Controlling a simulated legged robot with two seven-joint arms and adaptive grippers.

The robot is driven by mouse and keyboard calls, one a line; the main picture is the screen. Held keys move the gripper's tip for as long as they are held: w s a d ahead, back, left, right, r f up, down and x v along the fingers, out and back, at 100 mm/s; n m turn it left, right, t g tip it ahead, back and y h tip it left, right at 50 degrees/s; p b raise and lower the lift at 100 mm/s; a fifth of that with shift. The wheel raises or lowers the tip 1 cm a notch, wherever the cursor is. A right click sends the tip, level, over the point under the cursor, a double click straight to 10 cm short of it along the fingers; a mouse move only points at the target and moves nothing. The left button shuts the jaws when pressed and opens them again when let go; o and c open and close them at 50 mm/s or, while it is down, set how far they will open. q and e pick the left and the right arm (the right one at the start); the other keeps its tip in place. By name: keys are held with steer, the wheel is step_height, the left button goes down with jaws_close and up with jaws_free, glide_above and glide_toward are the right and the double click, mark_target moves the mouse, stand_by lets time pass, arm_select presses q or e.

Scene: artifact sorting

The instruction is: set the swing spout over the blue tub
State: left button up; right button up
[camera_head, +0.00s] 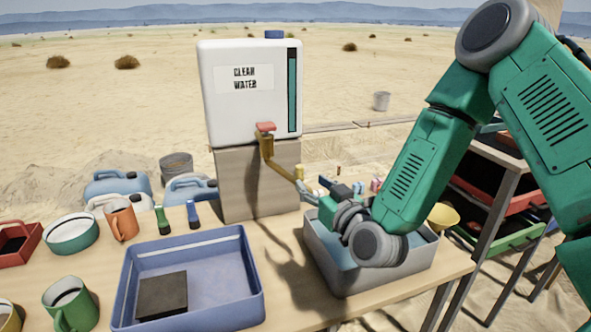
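The brass swing spout (280,170) comes down from the red-handled tap (265,127) on the white clean-water tank (235,105). It slants to the right, and its end is near the left rim of the grey tub (345,278), which has water in it. The blue tub (253,262) stands to the left on the table, with a dark block (162,295) inside. My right gripper (323,190) is beside the spout's end, above the grey tub. Its fingers are small and partly hidden by its own body, so I cannot tell whether they touch the spout. My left gripper is out of view.
A green mug (70,305), an orange mug (122,221), a teal-and-white bowl (70,234) and a red tray (20,243) stand left of the blue tub. Green and blue small items stand behind it. A rack with red and green trays (505,235) is at the right.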

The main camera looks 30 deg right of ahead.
mark_target(303, 172)
steer(key=w, duration=0.2)
steer(key=w+d, duration=0.1)
steer(key=w, duration=0.4)
steer(key=shift+d+f, duration=0.2)
steer(key=shift+d, duration=0.2)
steer(key=shift+w+a, duration=0.2)
steer(key=shift+w, duration=0.05)
steer(key=shift+a+r, duration=0.1)
steer(key=shift+a, duration=0.1)
steer(key=c, duration=0.9)
steer(key=shift+d, duration=0.15)
